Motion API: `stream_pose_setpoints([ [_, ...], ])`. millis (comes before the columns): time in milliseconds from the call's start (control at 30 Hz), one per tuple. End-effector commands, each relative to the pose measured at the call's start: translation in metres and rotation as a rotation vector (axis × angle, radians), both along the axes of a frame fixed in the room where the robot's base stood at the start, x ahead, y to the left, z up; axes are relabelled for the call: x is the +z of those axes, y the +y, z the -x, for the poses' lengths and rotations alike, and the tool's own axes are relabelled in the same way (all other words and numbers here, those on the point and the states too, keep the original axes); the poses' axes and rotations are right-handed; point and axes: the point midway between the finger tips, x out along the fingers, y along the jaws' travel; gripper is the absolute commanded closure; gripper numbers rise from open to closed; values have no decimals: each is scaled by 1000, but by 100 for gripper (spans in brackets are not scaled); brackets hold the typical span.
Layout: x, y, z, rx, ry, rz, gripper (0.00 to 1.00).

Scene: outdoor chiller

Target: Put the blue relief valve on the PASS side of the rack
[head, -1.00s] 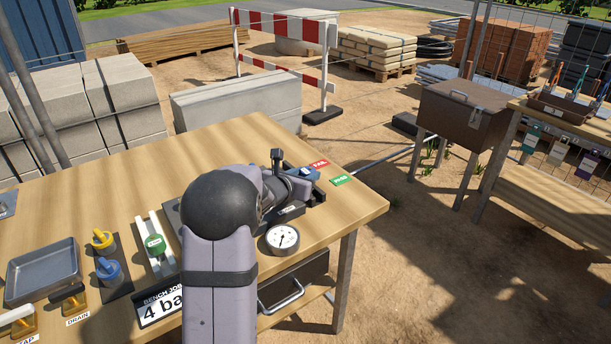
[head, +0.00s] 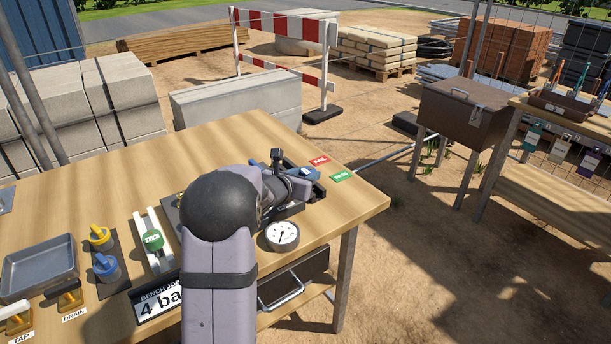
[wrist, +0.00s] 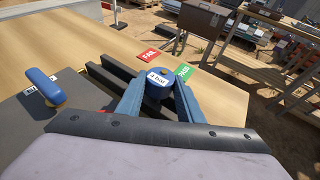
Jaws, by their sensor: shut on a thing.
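My gripper (wrist: 160,92) is shut on the blue relief valve (wrist: 158,78), which carries a white "4 bar" label. In the head view the blue valve (head: 304,174) shows at the far end of my arm, partly hidden by it. The red FAIL tag (wrist: 148,55) lies beyond the rack to the left, and the green PASS tag (wrist: 184,71) to the right. I cannot tell whether the valve touches the rack.
A blue handle (wrist: 44,86) stands on a grey block left of my gripper. A yellow-topped valve (head: 100,238), another blue part (head: 106,267) and a metal tray (head: 40,268) are at left. The back of the table is clear.

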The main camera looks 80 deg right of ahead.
Motion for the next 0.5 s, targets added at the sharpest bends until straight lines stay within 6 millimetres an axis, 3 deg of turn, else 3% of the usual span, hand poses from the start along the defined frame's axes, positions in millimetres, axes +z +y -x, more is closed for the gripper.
stream_pose_setpoints([
  [200, -5, 0, 0, 0, 0, 2, 100],
  [233, -5, 0, 0, 0, 0, 2, 64],
  [300, -4, 0, 0, 0, 0, 1, 48],
  [500, -6, 1, -1, 3, 0, -4, 45],
])
